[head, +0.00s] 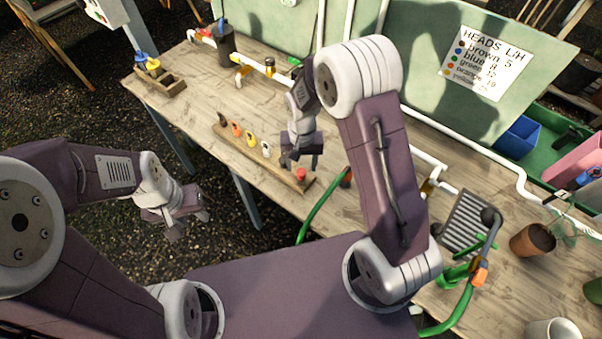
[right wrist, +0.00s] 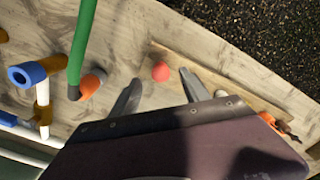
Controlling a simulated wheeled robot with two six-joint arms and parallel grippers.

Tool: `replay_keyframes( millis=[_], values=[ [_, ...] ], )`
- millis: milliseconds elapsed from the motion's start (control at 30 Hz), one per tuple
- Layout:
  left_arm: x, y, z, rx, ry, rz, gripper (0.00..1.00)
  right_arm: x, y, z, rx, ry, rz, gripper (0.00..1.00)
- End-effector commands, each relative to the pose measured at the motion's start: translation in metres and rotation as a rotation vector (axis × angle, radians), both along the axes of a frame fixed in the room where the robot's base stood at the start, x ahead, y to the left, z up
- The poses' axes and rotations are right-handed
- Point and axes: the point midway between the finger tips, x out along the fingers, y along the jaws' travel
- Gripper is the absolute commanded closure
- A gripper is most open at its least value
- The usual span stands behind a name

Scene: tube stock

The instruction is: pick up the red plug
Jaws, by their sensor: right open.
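The red plug (head: 300,174) sits at the right end of a narrow wooden strip (head: 240,143) near the table's front edge. In the right wrist view the red plug (right wrist: 161,72) shows as a round red top, beyond and between my two fingertips. My right gripper (head: 302,160) is over that end of the strip, pointing down, with its fingers apart and nothing between them; it also shows in the right wrist view (right wrist: 161,78). My left gripper (head: 183,222) hangs in front of the table over the gravel, away from the strip; its finger gap is not clear.
Several other plugs, including a yellow one (head: 250,140) and a white one (head: 266,150), stand along the strip. A green hose (head: 320,207) with an orange end (right wrist: 93,84) lies close to the red plug. White pipes and a terracotta pot (head: 533,241) are farther right.

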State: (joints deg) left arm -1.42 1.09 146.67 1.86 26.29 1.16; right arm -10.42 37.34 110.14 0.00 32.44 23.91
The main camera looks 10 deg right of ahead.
Motion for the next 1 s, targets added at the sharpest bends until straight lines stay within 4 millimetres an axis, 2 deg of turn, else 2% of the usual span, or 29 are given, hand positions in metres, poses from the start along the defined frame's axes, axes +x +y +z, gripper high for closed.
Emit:
replay_keyframes(
  millis=[100, 200, 467, 500, 667, 700, 1000],
  values=[
    [0.0, 0.0, 0.009, 0.0, 0.0, 0.0, 0.64, -0.002, 0.001, -0.021, -0.001, 0.008, 0.001, 0.46],
    [0.0, 0.0, 0.009, 0.0, 0.0, 0.0, 0.64, -0.001, 0.001, -0.037, -0.001, 0.005, 0.0, 0.46],
    [0.0, 0.0, 0.009, 0.0, 0.0, 0.0, 0.64, 0.0, 0.002, -0.044, 0.0, 0.001, 0.0, 0.46],
    [0.0, 0.0, 0.009, 0.0, 0.0, 0.0, 0.64, 0.0, 0.002, -0.044, 0.0, 0.001, 0.0, 0.52],
    [0.0, 0.0, 0.009, 0.0, 0.0, 0.0, 0.64, 0.0, 0.002, -0.044, -0.001, 0.001, 0.0, 0.96],
    [0.0, 0.0, 0.009, 0.0, 0.0, 0.0, 0.64, 0.0, 0.002, -0.044, -0.001, 0.001, 0.0, 1.0],
    [0.0, 0.0, 0.008, 0.0, 0.0, 0.0, 0.64, 0.0, 0.002, -0.041, 0.0, 0.0, 0.0, 1.0]
  ],
)
